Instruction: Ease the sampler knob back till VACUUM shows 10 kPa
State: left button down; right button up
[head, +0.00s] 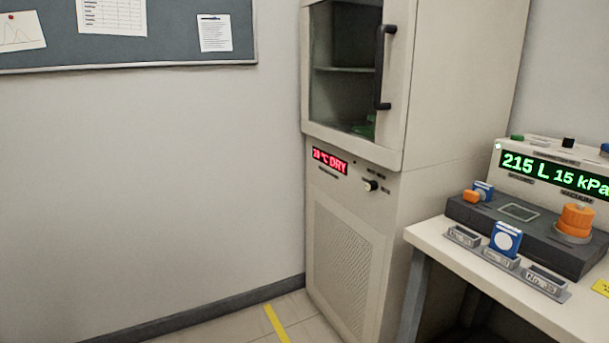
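The sampler unit stands on the table at the right of the head view. Its green display (555,175) reads 215 L and 15 kPa, with a small VACUUM label under the kPa figure. An orange knob (575,220) sits on the dark base (520,235) below the display, at the right. I take it to be the sampler knob; any marking on it is too small to read. Neither of my grippers is in the picture, and nothing touches the knob.
A blue-and-white piece (506,239) stands in a grey slotted rack (500,259) at the table's (470,272) front. Another blue piece and a small orange part sit on the base's left. A tall cabinet (405,130) with a red DRY display stands left. Floor at lower left is clear.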

aim_at(568, 142)
jog(key=z, duration=1.35)
